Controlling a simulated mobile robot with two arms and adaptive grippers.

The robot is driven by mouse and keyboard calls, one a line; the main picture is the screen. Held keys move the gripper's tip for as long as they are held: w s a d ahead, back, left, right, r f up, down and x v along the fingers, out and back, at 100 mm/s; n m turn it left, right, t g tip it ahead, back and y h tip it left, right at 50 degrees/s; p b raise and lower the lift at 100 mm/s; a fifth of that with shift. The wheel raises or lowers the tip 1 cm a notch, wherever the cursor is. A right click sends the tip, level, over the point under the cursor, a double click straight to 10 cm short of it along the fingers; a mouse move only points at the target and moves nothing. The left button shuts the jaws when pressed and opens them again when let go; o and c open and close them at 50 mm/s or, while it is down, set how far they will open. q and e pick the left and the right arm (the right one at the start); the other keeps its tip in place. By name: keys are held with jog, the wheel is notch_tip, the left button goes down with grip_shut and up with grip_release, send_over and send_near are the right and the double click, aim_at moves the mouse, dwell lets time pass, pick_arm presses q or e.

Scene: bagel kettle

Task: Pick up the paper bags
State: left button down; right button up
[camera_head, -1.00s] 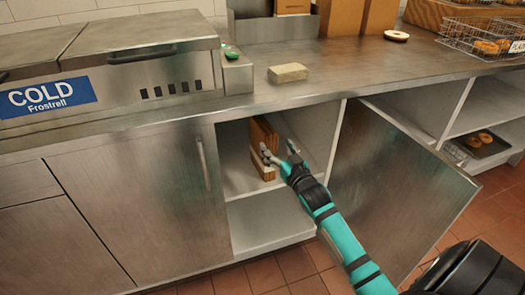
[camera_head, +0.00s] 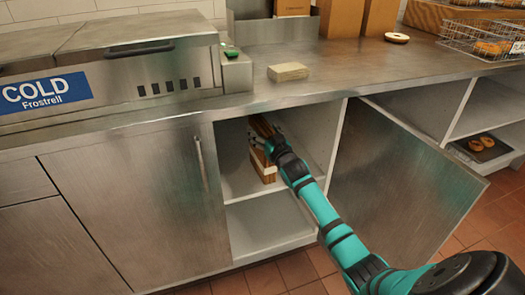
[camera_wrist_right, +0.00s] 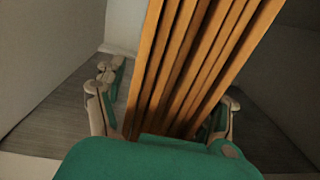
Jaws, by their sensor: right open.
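The paper bags (camera_head: 264,172) are a brown stack with a pale band, standing on the upper shelf inside the open cabinet. In the right wrist view the stack of folded bags (camera_wrist_right: 195,60) shows as several brown edges between my fingers. My right gripper (camera_head: 262,142) reaches into the cabinet at the stack. In the right wrist view the right gripper (camera_wrist_right: 165,105) is open, with one finger on each side of the bags. Whether the fingers touch the bags cannot be told. My arm hides part of the stack in the head view. My left gripper is not in view.
The cabinet's shelf (camera_head: 240,186) has walls close on both sides. The open steel door (camera_head: 395,180) stands to the right of my arm. The counter (camera_head: 330,75) above holds a pale block (camera_head: 288,72) and a wire basket (camera_head: 475,38) at the right.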

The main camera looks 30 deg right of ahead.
grip_shut()
jog(key=shift+r, duration=0.1)
dwell(0.5)
